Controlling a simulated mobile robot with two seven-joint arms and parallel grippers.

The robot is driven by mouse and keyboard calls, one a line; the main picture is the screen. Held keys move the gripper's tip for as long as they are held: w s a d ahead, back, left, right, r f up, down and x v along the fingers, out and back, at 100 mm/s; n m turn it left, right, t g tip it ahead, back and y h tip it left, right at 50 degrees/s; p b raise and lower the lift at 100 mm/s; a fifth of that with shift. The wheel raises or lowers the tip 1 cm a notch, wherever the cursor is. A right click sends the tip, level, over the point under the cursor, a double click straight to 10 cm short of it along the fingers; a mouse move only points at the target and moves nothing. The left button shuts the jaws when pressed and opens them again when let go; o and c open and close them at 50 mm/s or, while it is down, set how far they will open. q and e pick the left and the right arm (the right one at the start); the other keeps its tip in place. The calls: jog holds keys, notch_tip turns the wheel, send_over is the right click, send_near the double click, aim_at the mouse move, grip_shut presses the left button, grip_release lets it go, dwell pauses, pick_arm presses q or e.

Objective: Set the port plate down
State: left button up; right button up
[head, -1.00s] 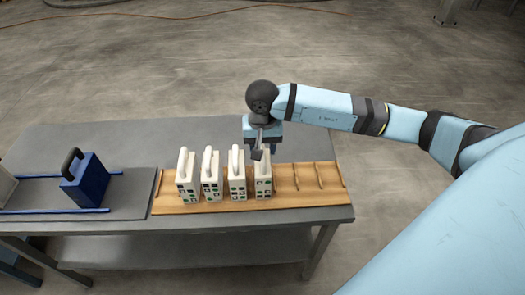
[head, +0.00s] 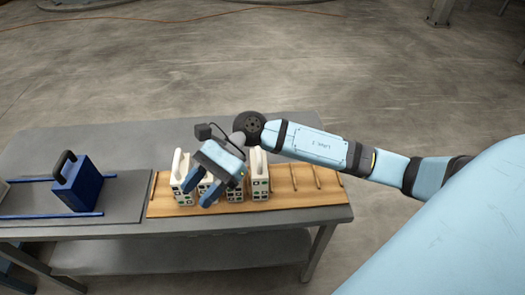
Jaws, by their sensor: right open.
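Several white port plates with loop handles stand upright in a row on the wooden rack (head: 305,197). The leftmost plate (head: 180,165) and the rightmost plate (head: 259,178) show best; the middle ones are partly hidden behind my gripper. My right gripper (head: 198,190) is open, tilted, with its blue fingers pointing down and left in front of the middle plates in the picture. I see nothing held between its fingers. Whether the fingers touch a plate I cannot tell. My left gripper is not in view.
A grey table (head: 250,127) carries the rack, whose right part has empty slots between wooden pegs. To the left, a dark blue block with a black handle (head: 78,185) stands between blue rails (head: 50,215). The table's back strip is clear.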

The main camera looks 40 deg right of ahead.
notch_tip(320, 180, down, 8)
jog(key=w+d+n+t+h, duration=0.1)
jog(key=n+t, duration=0.9)
jog(key=n, duration=0.7)
jog(key=w+d+n+t+h, duration=0.1)
jog(key=d+n+t, duration=0.1)
jog(key=n+t, duration=1.2)
jog(key=s+d+f+m+g+h, duration=0.2)
jog(key=s+f+m+g+h, duration=0.2)
jog(key=f, duration=0.5)
jog(key=s+d+f+m+g+h, duration=0.2)
jog(key=s+f+m+g+h, duration=0.2)
jog(key=s+f+m+g, duration=0.2)
notch_tip(320, 180, down, 4)
jog(key=s+m, duration=0.2)
jog(key=m, duration=0.1)
jog(key=shift+s+d+r+m, duration=0.15)
jog(key=shift+s+d+m, duration=0.15)
jog(key=shift+s+d, duration=0.1)
jog(key=shift+w, duration=0.1)
